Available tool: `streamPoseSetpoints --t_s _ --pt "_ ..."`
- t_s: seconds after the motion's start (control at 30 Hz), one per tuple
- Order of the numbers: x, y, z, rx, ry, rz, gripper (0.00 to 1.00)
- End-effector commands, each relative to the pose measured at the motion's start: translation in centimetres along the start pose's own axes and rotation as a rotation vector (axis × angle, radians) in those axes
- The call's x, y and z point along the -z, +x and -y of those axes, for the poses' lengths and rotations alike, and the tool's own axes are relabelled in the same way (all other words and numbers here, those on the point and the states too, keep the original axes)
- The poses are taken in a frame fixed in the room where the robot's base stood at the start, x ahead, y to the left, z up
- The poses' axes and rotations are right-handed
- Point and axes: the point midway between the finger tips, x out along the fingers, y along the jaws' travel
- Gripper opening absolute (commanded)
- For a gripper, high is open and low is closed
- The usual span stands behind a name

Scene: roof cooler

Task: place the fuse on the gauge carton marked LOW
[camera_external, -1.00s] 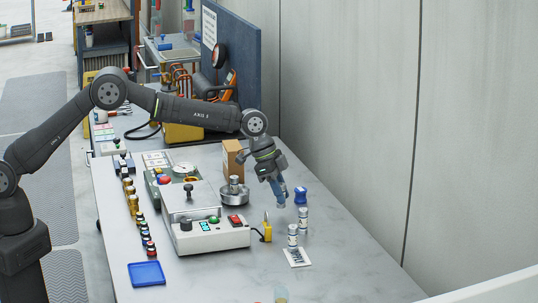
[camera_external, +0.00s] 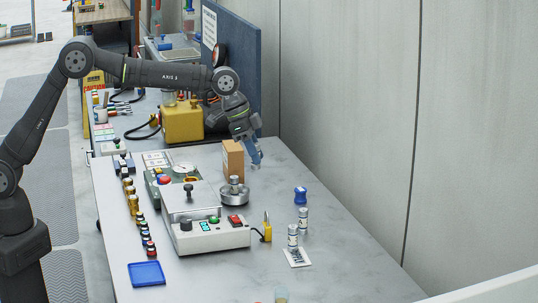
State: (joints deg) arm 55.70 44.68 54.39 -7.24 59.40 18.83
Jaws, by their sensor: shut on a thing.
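My gripper (camera_external: 257,160) points down just right of the brown carton (camera_external: 233,160), with its fingertips at about the height of the carton's upper part in the picture. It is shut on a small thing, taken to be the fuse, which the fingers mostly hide. The brown carton stands upright on the bench; no LOW marking is readable from this side. Two white, dark-banded cylinders stand toward the front right, one (camera_external: 293,237) by a white printed card (camera_external: 298,257) and one (camera_external: 302,219) just behind it.
A round metal base with a post (camera_external: 235,192) stands just in front of the carton. A grey instrument (camera_external: 205,222) with knobs fills the middle. A blue object (camera_external: 300,195), a yellow tool (camera_external: 266,228) and a blue tray (camera_external: 146,274) lie around.

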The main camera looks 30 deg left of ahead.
Motion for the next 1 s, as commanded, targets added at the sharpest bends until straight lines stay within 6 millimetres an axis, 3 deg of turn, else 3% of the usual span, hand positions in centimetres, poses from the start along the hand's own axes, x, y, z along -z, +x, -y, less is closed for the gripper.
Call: streamPoseSetpoints --t_s 0.03,0.2,0.3,0.47,0.67,1.0 --pt "-0.7 -1.7 2.4 0.017 -0.037 -0.003 0.00" --pt "-3.4 -6.2 8.5 0.062 -0.145 -0.002 0.00" --pt "-4.9 -8.3 11.1 0.083 -0.195 -0.002 0.00" --pt "-6.4 -10.3 13.4 0.102 -0.244 0.000 0.00" --pt "-7.6 -9.8 16.1 0.108 -0.260 0.002 0.00" --pt "-10.0 -5.9 23.5 0.106 -0.259 0.001 0.00"
